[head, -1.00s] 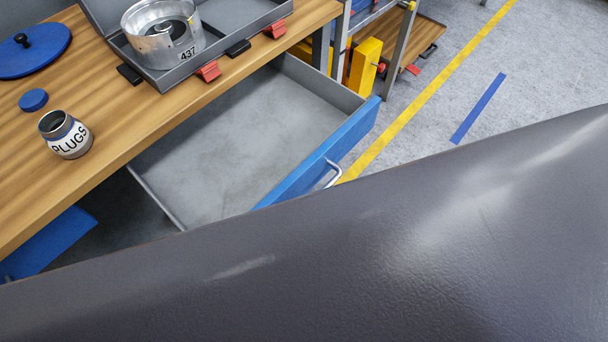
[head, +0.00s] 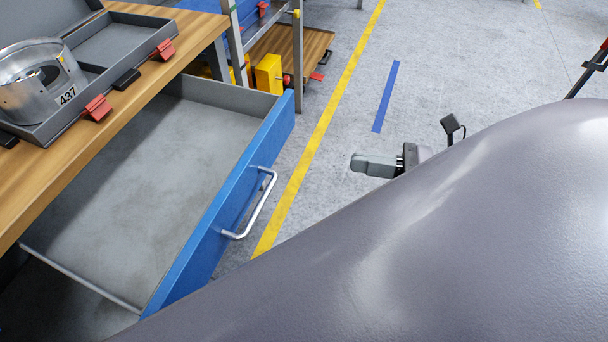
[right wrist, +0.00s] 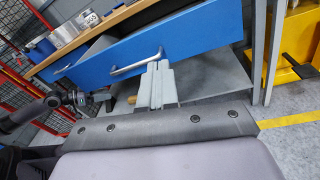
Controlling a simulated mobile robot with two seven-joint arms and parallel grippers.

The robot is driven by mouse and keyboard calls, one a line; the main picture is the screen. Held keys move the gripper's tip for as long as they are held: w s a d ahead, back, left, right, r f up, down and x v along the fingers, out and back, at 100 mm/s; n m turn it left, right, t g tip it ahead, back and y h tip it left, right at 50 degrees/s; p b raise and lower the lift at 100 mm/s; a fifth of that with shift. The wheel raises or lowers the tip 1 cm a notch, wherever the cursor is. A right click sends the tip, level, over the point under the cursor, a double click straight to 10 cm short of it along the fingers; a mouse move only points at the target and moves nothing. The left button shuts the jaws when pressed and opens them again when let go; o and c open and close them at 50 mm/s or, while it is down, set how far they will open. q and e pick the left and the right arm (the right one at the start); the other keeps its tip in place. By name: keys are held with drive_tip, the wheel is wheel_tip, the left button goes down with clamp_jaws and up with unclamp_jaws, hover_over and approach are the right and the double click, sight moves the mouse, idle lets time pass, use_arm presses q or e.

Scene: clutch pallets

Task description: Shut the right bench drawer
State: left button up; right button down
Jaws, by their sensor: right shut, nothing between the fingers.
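The right bench drawer stands well open and empty. Its blue front (head: 215,215) and silver bar handle (head: 258,207) face the aisle. My right gripper (head: 356,163) is shut and empty, out to the right of the handle in the head view, partly hidden by my grey arm. In the right wrist view, the shut fingers (right wrist: 158,68) point at the blue front (right wrist: 195,38), overlapping the right end of the handle (right wrist: 135,66); I cannot tell whether they touch. What looks like my left gripper (right wrist: 82,99) is small at the left there; its jaws are unclear.
The wooden bench top (head: 90,125) overhangs the drawer and bears a grey case (head: 110,75) with a metal part marked 437 (head: 40,95). A yellow block (head: 268,75) and a shelf post (head: 298,60) stand beyond the drawer. Grey floor (head: 450,60) is open to the right.

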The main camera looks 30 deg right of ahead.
drive_tip(key=w+a+f+n+g+p, duration=0.1)
drive_tip(key=w+a+f+n, duration=0.2)
drive_tip(key=w+a, duration=0.4)
drive_tip(key=a+f, duration=0.1)
drive_tip(key=a, duration=0.1)
drive_tip(key=shift+w+a+f+n+g, duration=0.2)
drive_tip(key=shift+a+n+g, duration=0.1)
drive_tip(key=shift+n+g, duration=0.1)
idle(0.4)
